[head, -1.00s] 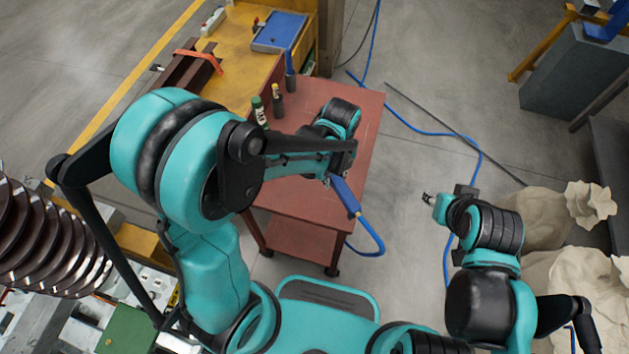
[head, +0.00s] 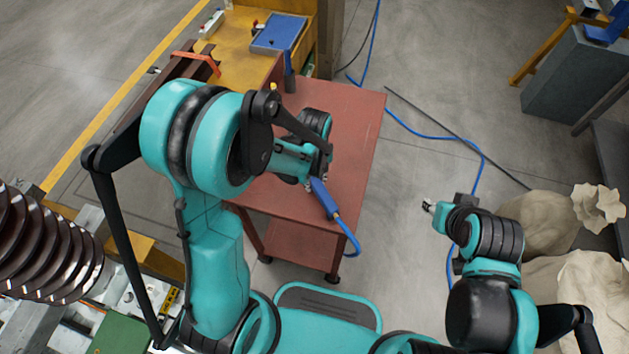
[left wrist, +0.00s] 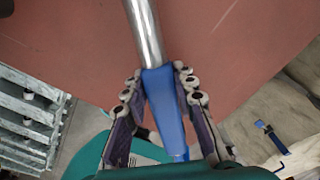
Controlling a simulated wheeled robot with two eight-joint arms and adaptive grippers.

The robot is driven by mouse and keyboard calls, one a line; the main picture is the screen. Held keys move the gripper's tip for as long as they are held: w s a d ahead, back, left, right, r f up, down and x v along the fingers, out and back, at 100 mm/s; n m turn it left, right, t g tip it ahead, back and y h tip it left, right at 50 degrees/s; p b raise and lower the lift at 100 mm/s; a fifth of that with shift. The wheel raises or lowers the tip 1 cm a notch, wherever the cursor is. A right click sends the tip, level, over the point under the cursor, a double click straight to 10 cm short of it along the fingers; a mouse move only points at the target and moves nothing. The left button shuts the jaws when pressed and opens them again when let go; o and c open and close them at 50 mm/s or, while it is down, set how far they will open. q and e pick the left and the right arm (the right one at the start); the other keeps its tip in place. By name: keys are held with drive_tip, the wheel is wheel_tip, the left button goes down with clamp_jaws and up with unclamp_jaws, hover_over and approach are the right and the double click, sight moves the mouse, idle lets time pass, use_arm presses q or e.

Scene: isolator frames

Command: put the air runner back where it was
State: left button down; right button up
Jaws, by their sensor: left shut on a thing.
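The air runner has a blue handle (head: 323,200) and a bright metal shaft, which shows in the left wrist view (left wrist: 143,30). My left gripper (head: 309,184) is shut on its blue handle; in the left wrist view the fingers (left wrist: 161,88) lie on both sides of it. The tool is over the front part of the red cart top (head: 350,140); whether it touches the top I cannot tell. A blue hose (head: 352,240) hangs from the handle past the cart's edge. My right gripper (head: 430,207) is off to the right over the floor, its jaws too small to read.
A yellow bench (head: 240,30) with a blue tray (head: 279,33) stands behind the cart. My left arm hides the cart's left part and most of the bottles there. A blue hose (head: 430,133) crosses the floor at right. Pale sacks (head: 540,222) stand at far right.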

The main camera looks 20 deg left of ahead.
use_arm(q)
drive_tip(key=shift+f, duration=0.1)
drive_tip(key=c, duration=1.2)
unclamp_jaws()
